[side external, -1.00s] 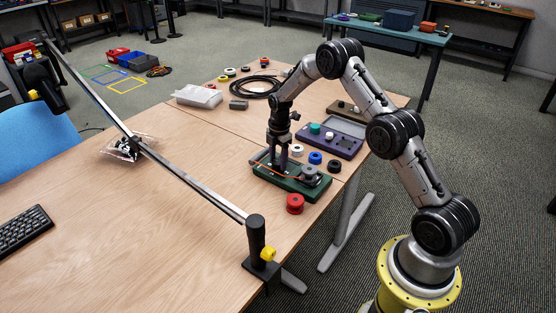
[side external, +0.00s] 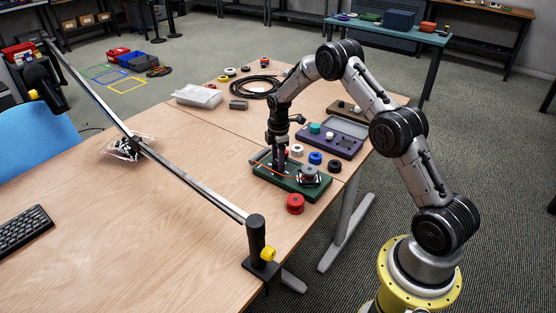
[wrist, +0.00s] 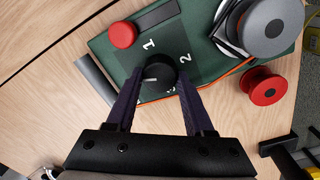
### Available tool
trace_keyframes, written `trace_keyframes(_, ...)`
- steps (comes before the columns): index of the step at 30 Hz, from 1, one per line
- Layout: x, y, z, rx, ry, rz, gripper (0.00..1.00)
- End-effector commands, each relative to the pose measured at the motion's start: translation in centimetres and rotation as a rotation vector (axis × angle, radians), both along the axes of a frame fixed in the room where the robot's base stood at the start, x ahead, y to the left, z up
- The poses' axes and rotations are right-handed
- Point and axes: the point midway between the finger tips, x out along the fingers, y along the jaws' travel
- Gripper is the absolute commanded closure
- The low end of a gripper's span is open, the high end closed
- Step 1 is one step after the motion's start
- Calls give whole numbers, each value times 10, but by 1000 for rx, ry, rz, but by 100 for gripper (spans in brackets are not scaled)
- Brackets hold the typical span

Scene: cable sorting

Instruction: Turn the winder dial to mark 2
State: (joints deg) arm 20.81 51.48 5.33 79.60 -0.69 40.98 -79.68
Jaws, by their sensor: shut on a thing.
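The winder is a green base (side external: 318,190) on the table, with a grey spool (wrist: 272,26) at one end. In the wrist view its black round dial (wrist: 159,70) stands on a dark panel with white marks 1 and 2 (wrist: 184,57) showing beyond it. Other marks are partly hidden. A short pale line shows on the dial's top; I cannot tell which mark it points to. My gripper (wrist: 158,82) is shut on the dial, one purple finger on each side. In the side view my gripper hides the dial.
A red button (wrist: 123,34) sits on the green base. A red spool (side external: 295,203) stands beside the base, with white, blue (side external: 315,157) and black spools behind. A purple tray (side external: 342,147) lies farther back. An orange cable runs along the base.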

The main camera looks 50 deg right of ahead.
Motion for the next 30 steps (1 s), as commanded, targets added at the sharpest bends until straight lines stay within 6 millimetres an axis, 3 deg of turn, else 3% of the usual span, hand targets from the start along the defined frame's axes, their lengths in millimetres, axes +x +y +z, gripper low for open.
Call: trace_keyframes(30,2,-1,1,-1,-1,-966,100)
